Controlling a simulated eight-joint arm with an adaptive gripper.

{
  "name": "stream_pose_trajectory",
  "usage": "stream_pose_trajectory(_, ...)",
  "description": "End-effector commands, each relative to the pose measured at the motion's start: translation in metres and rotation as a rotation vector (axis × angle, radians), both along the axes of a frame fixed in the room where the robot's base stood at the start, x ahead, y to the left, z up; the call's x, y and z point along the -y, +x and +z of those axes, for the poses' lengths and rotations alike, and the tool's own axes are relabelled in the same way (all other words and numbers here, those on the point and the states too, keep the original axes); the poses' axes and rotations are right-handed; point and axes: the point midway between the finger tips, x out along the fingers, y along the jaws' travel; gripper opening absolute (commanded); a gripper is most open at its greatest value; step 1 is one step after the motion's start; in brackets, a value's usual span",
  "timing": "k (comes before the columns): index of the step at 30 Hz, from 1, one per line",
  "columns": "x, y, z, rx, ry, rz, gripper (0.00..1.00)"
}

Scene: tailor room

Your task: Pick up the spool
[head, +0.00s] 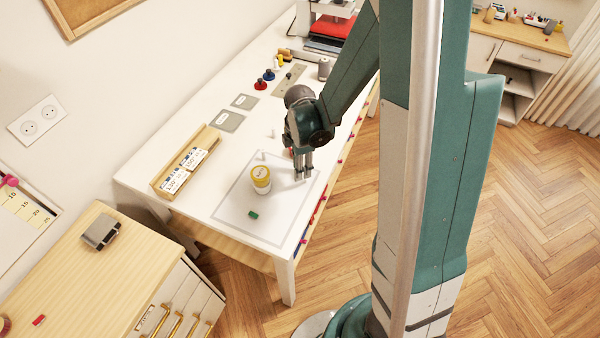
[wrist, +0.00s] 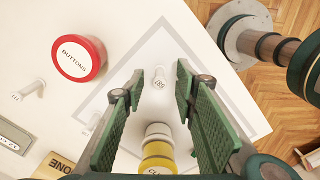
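A small white spool-like piece (wrist: 160,79) with a dark printed label is on the outlined sheet in the wrist view. It shows between the tips of my gripper (wrist: 160,72). The gripper is open, and its two green fingers stand apart with a gap on each side of the piece. In the head view my gripper (head: 303,177) points down, low over the sheet (head: 235,210) near the table's right edge. The piece is hard to make out there. I cannot tell how far below the fingertips it is.
A yellow-and-white can (head: 261,180) stands close left of the gripper; it also shows in the wrist view (wrist: 158,150). A round red BUTTONS box (wrist: 78,55) and other white pieces (wrist: 28,90) are near.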

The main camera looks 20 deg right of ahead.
Motion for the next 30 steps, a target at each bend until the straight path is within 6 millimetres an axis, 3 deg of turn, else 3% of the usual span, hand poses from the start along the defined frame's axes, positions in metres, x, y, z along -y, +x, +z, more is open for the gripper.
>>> stream_pose_trajectory(10, 0.0, 0.0, -0.023, 0.0, 0.0, 0.0, 0.29)
stream_pose_trajectory(30, 0.0, 0.0, -0.025, 0.0, 0.0, 0.0, 0.26)
